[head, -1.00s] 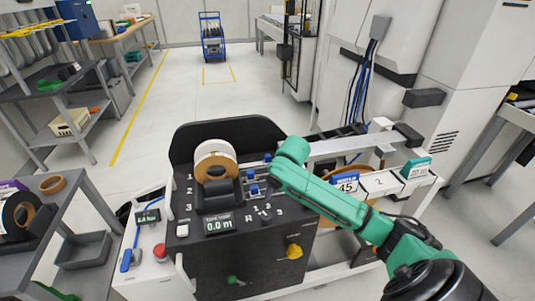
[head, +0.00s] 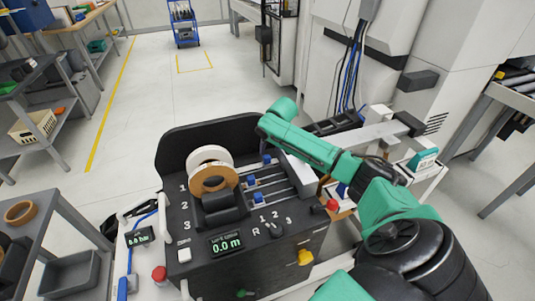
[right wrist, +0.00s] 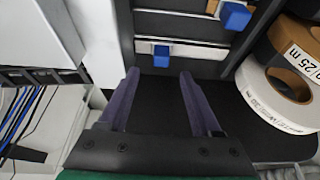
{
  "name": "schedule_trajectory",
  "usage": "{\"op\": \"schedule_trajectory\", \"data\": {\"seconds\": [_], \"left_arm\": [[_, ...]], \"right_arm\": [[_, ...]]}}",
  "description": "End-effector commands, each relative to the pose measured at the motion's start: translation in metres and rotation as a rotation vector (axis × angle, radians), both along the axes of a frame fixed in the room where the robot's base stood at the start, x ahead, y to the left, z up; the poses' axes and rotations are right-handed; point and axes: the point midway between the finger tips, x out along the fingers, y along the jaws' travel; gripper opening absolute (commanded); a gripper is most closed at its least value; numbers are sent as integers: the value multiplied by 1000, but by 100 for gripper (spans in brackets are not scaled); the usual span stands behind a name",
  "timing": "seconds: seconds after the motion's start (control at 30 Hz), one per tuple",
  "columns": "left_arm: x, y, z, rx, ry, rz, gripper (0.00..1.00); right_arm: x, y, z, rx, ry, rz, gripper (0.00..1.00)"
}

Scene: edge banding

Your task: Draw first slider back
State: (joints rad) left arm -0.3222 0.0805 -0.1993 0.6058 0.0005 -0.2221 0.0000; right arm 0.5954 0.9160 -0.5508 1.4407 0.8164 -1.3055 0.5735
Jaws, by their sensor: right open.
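The first slider is the blue knob (head: 267,159) in the farthest rail of the black machine (head: 190,270). It also shows in the right wrist view (right wrist: 161,56), just ahead of and between my fingertips. The second blue slider (head: 251,181) sits nearer and further left in the head view; it shows at the top of the right wrist view (right wrist: 235,15). A third blue slider (head: 253,196) is nearest. My right gripper (right wrist: 159,73) is open and empty; no contact with the knob is visible. My left gripper is out of view.
A white roll (head: 208,155) and a brown roll (head: 214,179) stand left of the sliders. A black curved guard (head: 195,138) rises behind them. A display (head: 226,244) reads 0.0 m. A red button (head: 159,273) is at the lower left.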

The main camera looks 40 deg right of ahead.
Motion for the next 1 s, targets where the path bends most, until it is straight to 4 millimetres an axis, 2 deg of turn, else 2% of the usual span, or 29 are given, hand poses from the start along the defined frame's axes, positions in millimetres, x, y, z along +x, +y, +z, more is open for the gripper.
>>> {"op": "schedule_trajectory", "data": {"seconds": [0.1, 0.23, 0.37, 0.57, 0.6, 0.67, 0.73, 0.77, 1.0], "left_arm": [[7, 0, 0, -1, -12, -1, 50], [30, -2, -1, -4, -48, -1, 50], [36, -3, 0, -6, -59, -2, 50], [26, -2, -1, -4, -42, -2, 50], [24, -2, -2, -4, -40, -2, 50], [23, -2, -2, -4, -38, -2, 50], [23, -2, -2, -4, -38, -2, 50], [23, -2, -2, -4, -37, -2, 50], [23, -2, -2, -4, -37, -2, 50]], "right_arm": [[12, -3, -29, 3, 1, -1, 65], [20, -6, -50, 2, 1, -1, 65], [23, -7, -57, -1, -1, 2, 65], [23, -7, -57, -1, -1, 2, 65], [23, -7, -57, -1, -1, 2, 57], [23, -7, -57, -1, -1, 2, 34], [23, -7, -57, -1, -1, 2, 8], [23, -7, -57, -1, -1, 2, 0], [23, -7, -57, -1, 0, 2, 0]]}}
